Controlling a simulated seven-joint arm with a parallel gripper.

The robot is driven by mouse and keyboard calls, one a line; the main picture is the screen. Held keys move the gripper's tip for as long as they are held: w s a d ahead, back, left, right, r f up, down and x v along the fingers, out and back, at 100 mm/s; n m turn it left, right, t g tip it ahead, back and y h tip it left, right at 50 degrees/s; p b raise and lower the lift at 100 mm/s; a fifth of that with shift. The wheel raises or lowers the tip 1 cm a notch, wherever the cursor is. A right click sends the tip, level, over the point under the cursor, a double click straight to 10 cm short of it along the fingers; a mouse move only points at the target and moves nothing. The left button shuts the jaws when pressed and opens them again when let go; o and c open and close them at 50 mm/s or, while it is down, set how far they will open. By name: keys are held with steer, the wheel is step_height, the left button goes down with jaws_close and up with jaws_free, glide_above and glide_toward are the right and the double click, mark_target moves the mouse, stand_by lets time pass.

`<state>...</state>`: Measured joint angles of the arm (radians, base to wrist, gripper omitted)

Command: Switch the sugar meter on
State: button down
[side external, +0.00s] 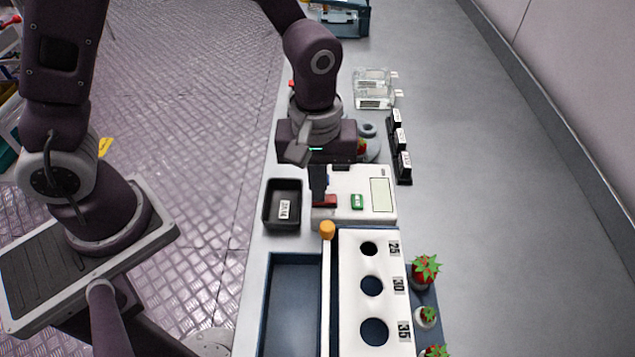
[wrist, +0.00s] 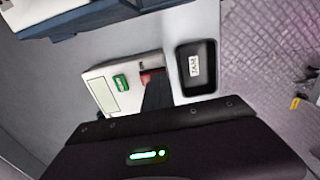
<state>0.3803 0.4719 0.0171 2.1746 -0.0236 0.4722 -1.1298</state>
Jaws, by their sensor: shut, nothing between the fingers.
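The sugar meter is a white box (side external: 345,212) with a pale blank display (side external: 381,195), a green button (side external: 357,202) and a red button (side external: 328,201). In the wrist view the meter (wrist: 99,74) shows its green button (wrist: 120,82), and the red one (wrist: 147,76) is partly hidden behind my fingers. My gripper (side external: 318,200) is shut and empty, pointing down at the red button's end of the meter. I cannot tell whether the fingertips touch the red button. The green button is uncovered, beside the fingers.
A black tray labelled JAM (side external: 283,222) stands close left of the meter. A white rack with graded holes (side external: 351,260) and an orange knob (side external: 327,230) are in front. Several strawberries stand right of the rack. A black labelled strip (side external: 402,160) and clear boxes (side external: 372,84) are behind.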

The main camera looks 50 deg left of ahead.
steer(key=shift+s+a+f, duration=0.2)
steer(key=shift+f, duration=0.25)
steer(key=shift+w+d+r, duration=0.25)
steer(key=shift+w+d, duration=0.25)
steer(key=shift+d+r, duration=0.1)
steer(key=shift+r, duration=0.05)
steer(key=shift+w+r, duration=0.1)
steer(key=shift+r, duration=0.25)
step_height(320, 180, up, 14)
steer(key=s+a, duration=0.1)
steer(key=shift+f, duration=0.25)
